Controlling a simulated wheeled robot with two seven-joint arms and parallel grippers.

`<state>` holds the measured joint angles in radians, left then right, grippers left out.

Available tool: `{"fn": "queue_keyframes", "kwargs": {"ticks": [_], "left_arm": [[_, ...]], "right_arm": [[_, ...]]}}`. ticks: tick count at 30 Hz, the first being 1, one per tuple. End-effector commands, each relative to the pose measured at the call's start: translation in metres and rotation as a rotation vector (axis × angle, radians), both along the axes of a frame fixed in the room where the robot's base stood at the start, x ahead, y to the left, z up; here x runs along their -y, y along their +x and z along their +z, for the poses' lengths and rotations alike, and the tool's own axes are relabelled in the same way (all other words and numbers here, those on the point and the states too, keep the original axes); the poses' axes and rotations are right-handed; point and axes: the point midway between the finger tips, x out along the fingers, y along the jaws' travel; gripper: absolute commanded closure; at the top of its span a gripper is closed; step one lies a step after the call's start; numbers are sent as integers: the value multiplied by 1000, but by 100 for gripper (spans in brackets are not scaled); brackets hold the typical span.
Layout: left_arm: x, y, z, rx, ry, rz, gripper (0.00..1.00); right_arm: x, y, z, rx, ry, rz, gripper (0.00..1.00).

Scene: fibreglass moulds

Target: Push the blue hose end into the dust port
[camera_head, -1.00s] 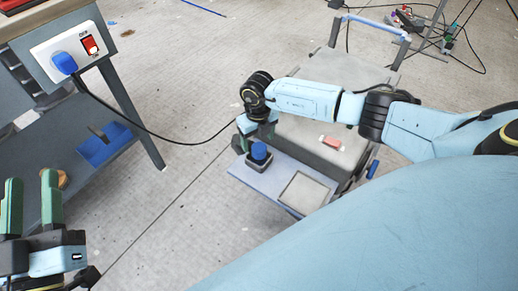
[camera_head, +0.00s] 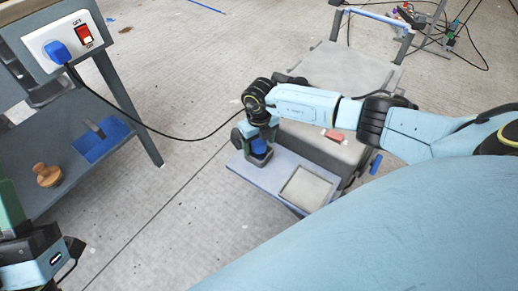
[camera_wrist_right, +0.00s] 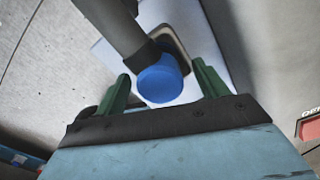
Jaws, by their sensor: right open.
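The blue hose end (camera_head: 260,144) is at a dark square holder on the pale lower platform of a cart, partly hidden by my right gripper (camera_head: 257,135). In the right wrist view, the blue end (camera_wrist_right: 160,82) lies between the two green fingers of my right gripper (camera_wrist_right: 160,88). The gripper is open, with visible gaps on both sides. A dark tube (camera_wrist_right: 115,22) runs from the top to beside the blue end. My left gripper (camera_head: 10,210) is cut off at the lower left edge. I cannot identify the dust port.
A bench at the left carries a white switch box (camera_head: 65,42) with a blue plug and red switch. Its cable (camera_head: 150,131) hangs across to my right gripper area. A blue tray (camera_head: 99,141) and wooden knob (camera_head: 47,175) are on the lower shelf. Open floor lies between bench and cart.

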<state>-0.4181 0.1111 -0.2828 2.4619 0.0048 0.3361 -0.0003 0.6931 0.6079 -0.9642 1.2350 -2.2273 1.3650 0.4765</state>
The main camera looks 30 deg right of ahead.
Motion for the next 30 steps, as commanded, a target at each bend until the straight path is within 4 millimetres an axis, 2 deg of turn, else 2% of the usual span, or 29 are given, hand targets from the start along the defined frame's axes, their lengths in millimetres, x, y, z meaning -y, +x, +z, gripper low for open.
{"fn": "queue_keyframes", "kwargs": {"ticks": [12,23,30], "left_arm": [[0,-1,1,13,-4,0,64],[0,-1,1,12,-3,1,64],[0,-1,1,11,-3,1,64]], "right_arm": [[0,0,-1,0,0,0,28],[0,0,-1,1,0,0,74],[0,0,-1,1,1,0,74]]}}
